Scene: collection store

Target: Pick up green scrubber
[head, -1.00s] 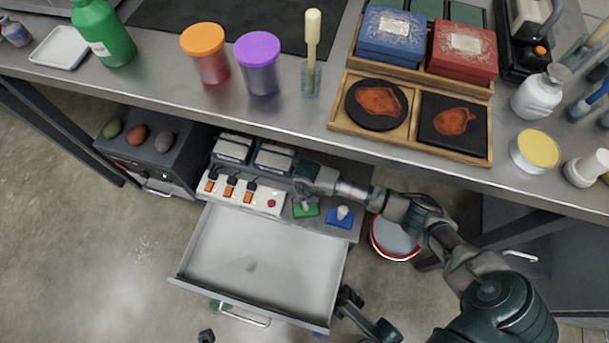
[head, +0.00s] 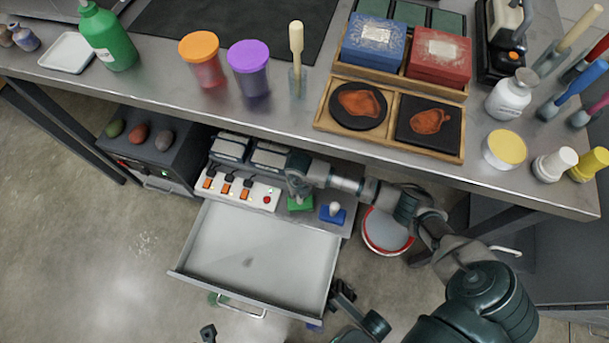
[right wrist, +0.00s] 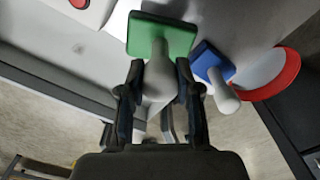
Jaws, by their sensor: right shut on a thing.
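The green scrubber (head: 300,203) has a flat green pad and a pale upright handle. It is at the shelf behind the open drawer, left of the blue scrubber (head: 334,214). My right gripper (head: 298,190) reaches down under the tabletop and is shut on its handle. In the right wrist view the two fingers (right wrist: 158,78) stand on both sides of the pale handle, and the green pad (right wrist: 150,36) shows beyond them. The blue scrubber (right wrist: 212,64) is close by on the right. I cannot tell whether the green pad is clear of the shelf.
The tabletop edge (head: 250,122) overhangs my right arm. A power strip (head: 240,192) lies left of the green scrubber, with grey boxed devices (head: 270,158) behind. The open drawer (head: 260,255) in front is empty. A red-rimmed bucket (head: 386,234) stands to the right.

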